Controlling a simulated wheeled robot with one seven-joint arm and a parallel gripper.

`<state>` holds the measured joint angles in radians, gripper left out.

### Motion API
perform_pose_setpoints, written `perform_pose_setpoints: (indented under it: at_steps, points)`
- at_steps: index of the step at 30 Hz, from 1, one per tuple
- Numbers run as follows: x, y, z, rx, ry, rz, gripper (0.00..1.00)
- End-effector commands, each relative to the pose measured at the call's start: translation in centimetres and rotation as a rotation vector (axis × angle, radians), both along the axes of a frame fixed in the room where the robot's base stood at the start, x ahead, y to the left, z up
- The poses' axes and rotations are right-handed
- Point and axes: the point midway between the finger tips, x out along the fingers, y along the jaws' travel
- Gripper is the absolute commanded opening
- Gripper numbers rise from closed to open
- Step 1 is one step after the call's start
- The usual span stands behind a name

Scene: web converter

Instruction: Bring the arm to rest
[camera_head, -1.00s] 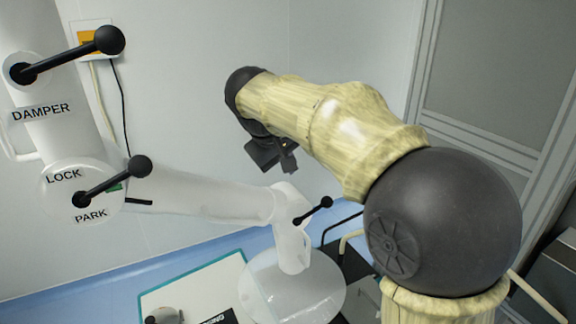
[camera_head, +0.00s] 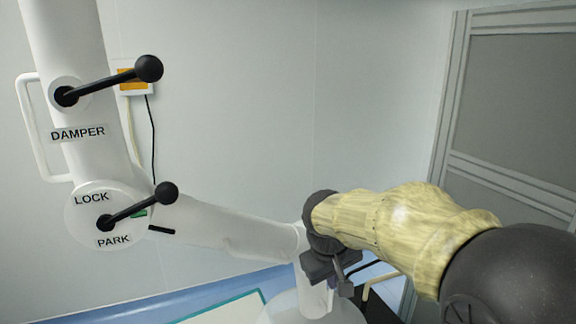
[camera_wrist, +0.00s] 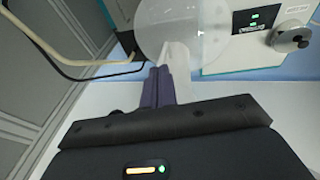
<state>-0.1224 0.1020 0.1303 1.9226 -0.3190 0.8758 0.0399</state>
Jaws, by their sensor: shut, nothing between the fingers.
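The white jointed arm (camera_head: 200,222) stands at the left in the head view, with a vertical column and a lower boom running right. Its DAMPER lever (camera_head: 110,82) has a black ball knob and points right and slightly up. The LOCK/PARK lever (camera_head: 137,207) below also points right and up, from a round hub between the two words. The boom's far end is partly hidden behind my wrist. My gripper (camera_head: 343,284) hangs below my wrist, near that end and well right of both levers. In the wrist view my gripper (camera_wrist: 159,86) has its dark fingers together and empty.
A yellow-and-white wall box (camera_head: 137,79) with cables is behind the column. A translucent white disc (camera_wrist: 182,28) lies beyond the fingers, beside a white panel (camera_wrist: 240,60) with a grey knob (camera_wrist: 292,38). A grey-framed door (camera_head: 510,120) is at the right.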

Motion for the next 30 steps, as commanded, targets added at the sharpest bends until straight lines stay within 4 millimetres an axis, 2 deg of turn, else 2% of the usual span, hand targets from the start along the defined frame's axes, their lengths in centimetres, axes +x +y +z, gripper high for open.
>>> perform_pose_setpoints:
  at_steps: [1,6,9,13,15,18,30]
  points:
    - [-1.3,-0.8,-2.5,0.028,0.017,-0.025,0.00]
    - [-5.4,-2.8,-8.6,0.126,0.046,-0.122,0.00]
    - [-8.2,-3.9,-11.9,0.179,0.053,-0.197,0.00]
    - [-11.6,-5.1,-15.1,0.232,0.054,-0.291,0.00]
    - [-12.9,-5.5,-16.2,0.249,0.052,-0.327,0.00]
    - [-13.8,-5.7,-16.8,0.260,0.049,-0.353,0.00]
    - [-13.8,-5.7,-16.8,0.261,0.049,-0.354,0.00]
